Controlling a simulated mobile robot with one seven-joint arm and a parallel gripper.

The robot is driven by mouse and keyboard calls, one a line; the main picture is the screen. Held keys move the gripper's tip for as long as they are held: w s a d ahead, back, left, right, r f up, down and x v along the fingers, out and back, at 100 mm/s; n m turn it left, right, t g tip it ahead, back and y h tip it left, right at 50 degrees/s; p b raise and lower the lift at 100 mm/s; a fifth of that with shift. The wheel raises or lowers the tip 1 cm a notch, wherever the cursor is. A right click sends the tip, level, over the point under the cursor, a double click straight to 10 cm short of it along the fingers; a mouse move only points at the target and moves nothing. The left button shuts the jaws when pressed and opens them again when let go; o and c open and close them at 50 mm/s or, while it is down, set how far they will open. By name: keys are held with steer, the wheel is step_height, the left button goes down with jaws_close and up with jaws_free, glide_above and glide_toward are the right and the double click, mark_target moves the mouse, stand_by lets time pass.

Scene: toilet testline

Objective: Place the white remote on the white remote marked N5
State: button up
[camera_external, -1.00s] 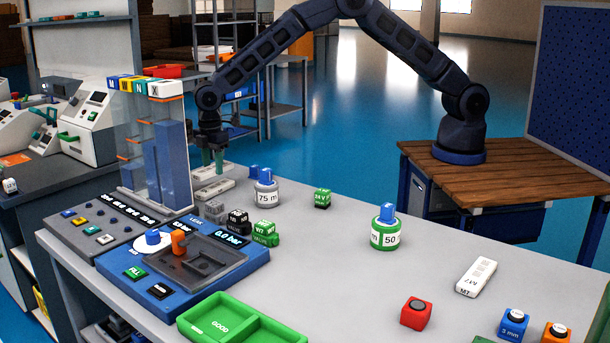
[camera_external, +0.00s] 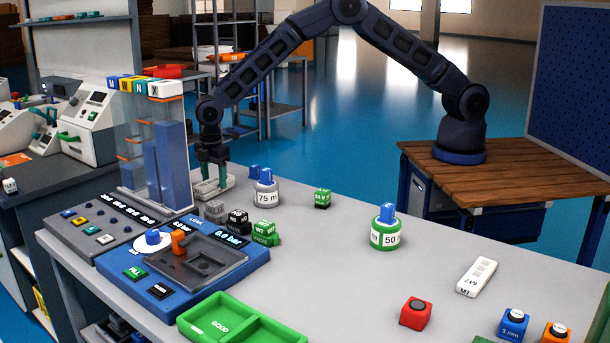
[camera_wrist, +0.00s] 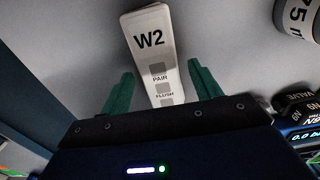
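A white remote marked W2 (camera_wrist: 152,45) lies face up between my green fingers in the wrist view. My gripper (camera_wrist: 160,85) shows a narrow gap on both sides of it. In the external view my gripper (camera_external: 213,175) is low at the table's far left corner, its fingers beside the white remote (camera_external: 211,188). The W2 remote appears to rest on another pale remote, with only one thick outline showing. The lower remote is largely hidden, and I cannot read an N5 mark.
A 75 m weight (camera_external: 265,196) stands close right of my gripper. Dark and green cubes (camera_external: 238,222) sit in front, by the blue pressure device (camera_external: 160,262). A bar display (camera_external: 160,165) rises on the left. Another white remote (camera_external: 476,277) lies far right.

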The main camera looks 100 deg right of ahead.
mark_target(214, 180)
steer(key=shift+r, duration=0.15)
step_height(214, 180, up, 10)
steer(key=r, duration=0.1)
steer(key=s+d+r+m+t, duration=0.1)
steer(key=s+d+r, duration=0.1)
steer(key=s+r, duration=0.55)
steer(key=s+d+r+m, duration=0.1)
steer(key=s+r, duration=0.3)
steer(key=r, duration=0.6)
steer(key=s+d+r+m+t, duration=0.1)
steer(key=s+d+r, duration=0.1)
steer(key=s+r, duration=0.4)
steer(key=s+d+r+m, duration=0.1)
steer(key=s+r, duration=0.3)
steer(key=s, duration=0.5)
steer(key=s+d+r+m+t, duration=0.1)
steer(key=s+r, duration=0.1)
steer(key=s, duration=0.7)
steer(key=s+d+r+m, duration=0.1)
steer(key=s+d+m, duration=0.1)
steer(key=s, duration=0.8)
steer(key=s+f+m, duration=0.1)
steer(key=s+f, duration=0.1)
steer(key=s, duration=0.6)
steer(key=s+d+f+m+t, duration=0.1)
steer(key=s+f, duration=0.1)
steer(key=s, duration=0.6)
steer(key=shift+s+f+t, duration=0.15)
steer(key=shift+f+t, duration=0.15)
steer(key=shift+f, duration=0.05)
